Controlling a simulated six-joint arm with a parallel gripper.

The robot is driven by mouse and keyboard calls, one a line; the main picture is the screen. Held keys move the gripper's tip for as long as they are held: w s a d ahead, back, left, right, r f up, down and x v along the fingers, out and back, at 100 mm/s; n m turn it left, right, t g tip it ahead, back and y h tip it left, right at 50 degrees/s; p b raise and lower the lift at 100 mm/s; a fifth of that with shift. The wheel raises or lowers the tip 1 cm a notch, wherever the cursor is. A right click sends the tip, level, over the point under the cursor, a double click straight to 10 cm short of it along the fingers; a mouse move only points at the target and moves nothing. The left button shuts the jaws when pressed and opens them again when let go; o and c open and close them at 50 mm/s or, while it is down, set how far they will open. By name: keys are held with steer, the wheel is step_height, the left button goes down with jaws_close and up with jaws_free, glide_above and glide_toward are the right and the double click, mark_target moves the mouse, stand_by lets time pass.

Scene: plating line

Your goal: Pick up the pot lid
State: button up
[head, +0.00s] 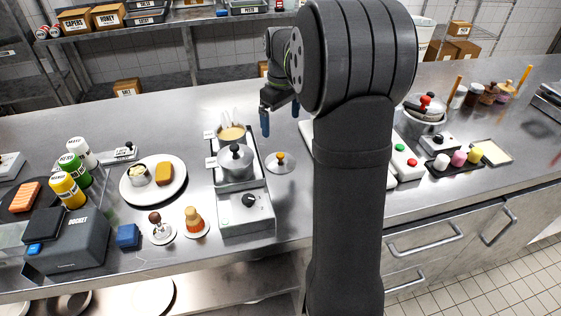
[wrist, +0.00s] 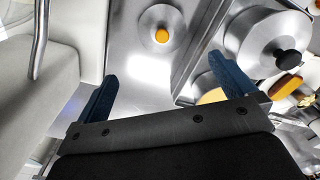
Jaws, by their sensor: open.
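A round steel pot lid with an orange knob (head: 281,164) lies flat on the counter, right of the hot plate unit. In the wrist view the lid (wrist: 145,42) appears ahead of the fingers, between their lines. A small pot with a black-knobbed lid (head: 236,161) stands on the unit; its lid shows at the right of the wrist view (wrist: 262,48). My gripper (head: 280,116) has blue fingers pointing down, above the counter and behind the loose lid. It is open, with nothing between the fingers in the wrist view (wrist: 161,72).
A pan of yellowish food (head: 232,133) sits behind the pot. A pale panel with red and green buttons (head: 404,160) is right of my arm. Another pot with a red-knobbed lid (head: 424,112) stands farther right. A plate (head: 134,191) lies left. Counter behind the lid is clear.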

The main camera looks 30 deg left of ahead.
mark_target(282, 155)
step_height(282, 155, down, 8)
steer(key=shift+f, duration=0.2)
steer(key=f, duration=0.4)
steer(key=shift+s+d, duration=0.3)
steer(key=shift+f, duration=0.6)
steer(key=c, duration=0.8)
